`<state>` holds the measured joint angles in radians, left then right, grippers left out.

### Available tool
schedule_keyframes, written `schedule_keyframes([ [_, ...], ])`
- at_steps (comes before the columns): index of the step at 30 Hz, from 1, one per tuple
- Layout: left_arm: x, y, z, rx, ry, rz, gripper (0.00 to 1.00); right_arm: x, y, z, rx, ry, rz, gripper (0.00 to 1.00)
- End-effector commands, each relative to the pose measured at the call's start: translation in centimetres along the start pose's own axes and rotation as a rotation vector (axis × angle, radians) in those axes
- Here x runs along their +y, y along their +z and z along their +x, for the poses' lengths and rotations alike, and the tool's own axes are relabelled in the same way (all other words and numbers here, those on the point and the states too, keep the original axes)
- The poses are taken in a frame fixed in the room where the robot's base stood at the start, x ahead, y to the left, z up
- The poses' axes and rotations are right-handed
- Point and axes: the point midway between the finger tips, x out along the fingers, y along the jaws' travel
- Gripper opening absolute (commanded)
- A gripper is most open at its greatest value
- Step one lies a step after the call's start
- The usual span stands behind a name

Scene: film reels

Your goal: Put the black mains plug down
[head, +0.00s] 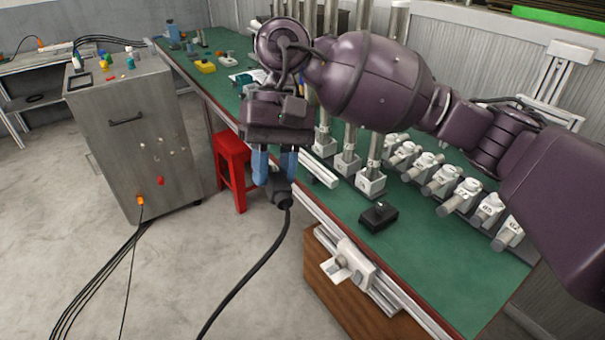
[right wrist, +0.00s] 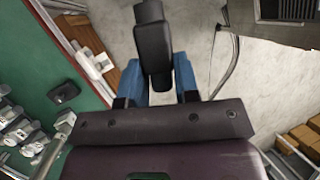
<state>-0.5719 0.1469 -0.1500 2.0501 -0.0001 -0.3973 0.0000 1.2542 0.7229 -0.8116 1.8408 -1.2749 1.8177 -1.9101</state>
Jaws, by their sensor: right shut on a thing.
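The black mains plug (head: 281,194) is held between the blue fingertips of my right gripper (head: 275,172), in the air beside the bench's front edge. Its black cable (head: 243,275) hangs from it down toward the lower edge of the head view. In the right wrist view the plug (right wrist: 153,45) shows between the two blue fingers of my right gripper (right wrist: 160,80), which are shut on it. The part of the plug between the fingers is partly hidden in the head view. My left gripper is not in view.
The green-topped bench (head: 420,255) carries a small black box (head: 378,216) and rows of grey metal fittings. A red stool (head: 232,160) stands beside the bench. A grey metal cabinet (head: 135,150) stands at left, with cables running from it. Bare concrete floor lies between.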

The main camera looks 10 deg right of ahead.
Motion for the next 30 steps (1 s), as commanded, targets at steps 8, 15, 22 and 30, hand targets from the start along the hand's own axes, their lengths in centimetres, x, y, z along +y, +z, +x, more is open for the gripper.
schedule_keyframes([
  [8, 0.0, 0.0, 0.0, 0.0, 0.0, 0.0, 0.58, -4.1, -3.5, -0.3, 0.043, -0.061, 0.145, 0.02],
  [15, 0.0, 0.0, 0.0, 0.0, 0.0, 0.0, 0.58, -5.3, -4.7, -0.5, 0.056, -0.077, 0.186, 0.02],
  [22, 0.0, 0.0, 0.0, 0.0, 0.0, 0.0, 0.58, -5.5, -4.7, -0.8, 0.026, -0.036, 0.087, 0.02],
  [30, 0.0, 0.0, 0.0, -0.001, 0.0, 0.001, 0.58, 0.3, -5.1, 0.5, 0.007, -0.012, 0.033, 0.02],
])
